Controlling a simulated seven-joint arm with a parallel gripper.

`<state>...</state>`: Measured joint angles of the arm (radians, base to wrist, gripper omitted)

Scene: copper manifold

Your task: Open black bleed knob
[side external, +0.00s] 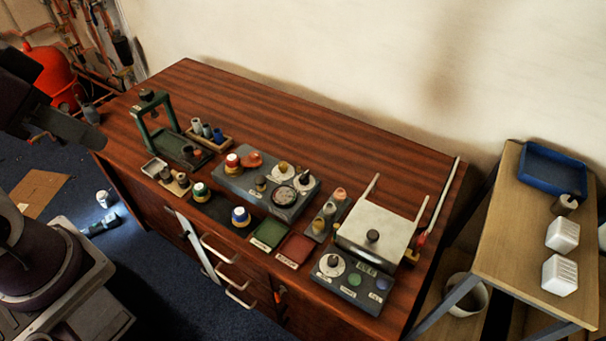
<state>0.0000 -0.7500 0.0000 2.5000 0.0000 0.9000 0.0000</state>
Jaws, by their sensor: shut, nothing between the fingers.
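A grey manifold block (232,183) sits mid-bench, with a red-and-white knob (232,160), an orange knob (252,159) and a round gauge (284,196). Small dark knobs stand on it: one beside the gauge (261,183) and one on a white dial (304,178). Another dark knob (333,261) is on a white dial of the front right panel (350,283). Labels are too small to tell which is the bleed knob. My gripper (91,113) is at the far left by the bench end, shut and empty, well away from these knobs.
A green press frame (153,122) stands toward the left. A white-lidded box (376,230) with upright rods is at the right. Several small caps and trays crowd the front. The rear of the wooden bench (300,125) is clear. A side shelf (510,235) stands right.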

